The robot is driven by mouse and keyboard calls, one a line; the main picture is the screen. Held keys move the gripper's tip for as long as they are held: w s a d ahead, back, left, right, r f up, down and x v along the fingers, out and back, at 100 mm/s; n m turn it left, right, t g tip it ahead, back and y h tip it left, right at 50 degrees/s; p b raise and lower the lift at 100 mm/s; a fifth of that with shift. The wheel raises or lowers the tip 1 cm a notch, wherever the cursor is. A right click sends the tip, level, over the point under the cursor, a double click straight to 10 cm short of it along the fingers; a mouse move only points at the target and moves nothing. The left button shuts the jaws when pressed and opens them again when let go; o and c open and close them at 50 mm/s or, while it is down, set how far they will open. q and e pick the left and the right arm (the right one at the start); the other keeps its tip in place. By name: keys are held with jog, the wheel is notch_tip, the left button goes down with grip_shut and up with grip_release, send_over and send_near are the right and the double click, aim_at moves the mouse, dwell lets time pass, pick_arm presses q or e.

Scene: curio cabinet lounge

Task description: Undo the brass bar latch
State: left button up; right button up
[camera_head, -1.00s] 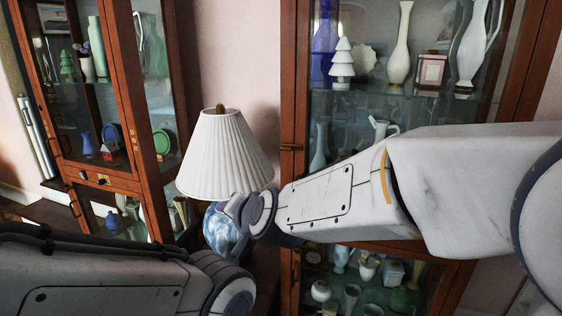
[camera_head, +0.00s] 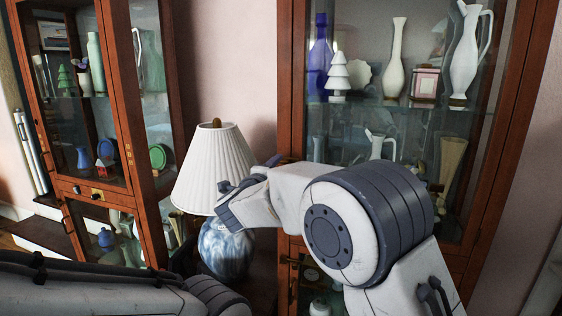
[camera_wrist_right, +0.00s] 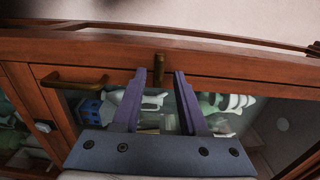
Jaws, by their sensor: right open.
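The brass bar latch (camera_wrist_right: 158,69) sits on the wooden door frame of the right cabinet (camera_head: 290,80). In the right wrist view it lies crosswise to the frame, between my fingertips. My right gripper (camera_wrist_right: 159,75) is open, one finger on each side of the latch, with a gap to each; I cannot tell whether the tips touch the frame. In the head view my right wrist hides the latch and most of the gripper. My left arm shows at the lower left, but its gripper is out of view.
A brass handle (camera_wrist_right: 75,80) is beside the latch in the wrist view. A lamp (camera_head: 213,165) with a blue and white base stands close left of my right wrist. A second glass cabinet (camera_head: 130,110) is at left. Ceramics fill the shelves.

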aim_at(282, 162)
jog(key=shift+p+x, duration=0.3)
jog(key=shift+x, duration=1.5)
grip_shut()
